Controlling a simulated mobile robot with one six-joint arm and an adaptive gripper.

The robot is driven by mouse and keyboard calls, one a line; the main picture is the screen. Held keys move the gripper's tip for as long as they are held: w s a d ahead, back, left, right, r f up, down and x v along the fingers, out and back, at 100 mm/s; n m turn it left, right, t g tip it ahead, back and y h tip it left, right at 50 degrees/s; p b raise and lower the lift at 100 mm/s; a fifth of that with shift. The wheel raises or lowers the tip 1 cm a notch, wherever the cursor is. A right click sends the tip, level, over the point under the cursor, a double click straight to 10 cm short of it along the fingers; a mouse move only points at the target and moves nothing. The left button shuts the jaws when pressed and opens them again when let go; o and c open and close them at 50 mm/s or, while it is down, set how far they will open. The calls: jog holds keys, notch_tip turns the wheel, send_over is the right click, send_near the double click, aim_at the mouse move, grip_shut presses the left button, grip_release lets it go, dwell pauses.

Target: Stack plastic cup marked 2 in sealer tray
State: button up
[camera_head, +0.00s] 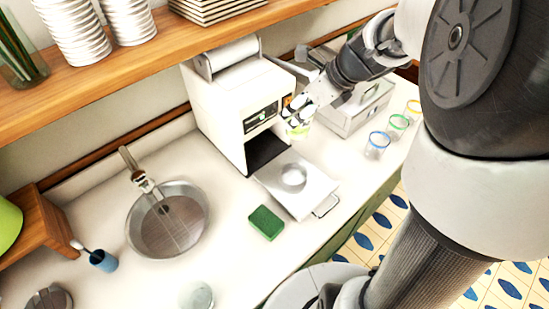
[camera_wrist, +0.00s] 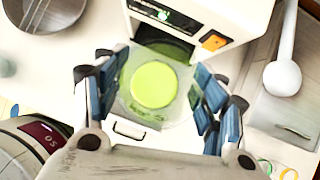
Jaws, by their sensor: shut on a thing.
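My gripper (camera_head: 298,112) is shut on a clear plastic cup (camera_head: 298,130) with lime-green contents. In the wrist view the cup (camera_wrist: 153,84) sits between the blue finger pads, seen from above; I cannot read a number on it. The white sealer machine (camera_head: 228,95) stands against the wall. Its sealer tray (camera_head: 318,190) is pulled out at the front, with a round opening in its middle. The held cup is above the tray's back right side in the head view, apart from it. In the wrist view the cup hides most of the tray.
Cups with blue (camera_head: 377,146), green (camera_head: 398,126) and orange rims (camera_head: 413,108) stand on the counter at right. A grey metal appliance (camera_head: 358,108) is behind them. A green sponge (camera_head: 266,222) lies left of the tray, near the sink (camera_head: 167,222). A shelf (camera_head: 160,50) hangs above.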

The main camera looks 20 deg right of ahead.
notch_tip(320, 180, down, 20)
jog(key=b, duration=0.9)
jog(key=shift+f+b, duration=0.3)
jog(key=shift+f, duration=0.05)
jog(key=o, duration=1.2)
jog(key=shift+r, duration=0.1)
jog(key=shift+r, duration=0.2)
jog(key=p+v, duration=0.5)
jog(key=v, duration=0.7)
jog(key=shift+r, duration=0.15)
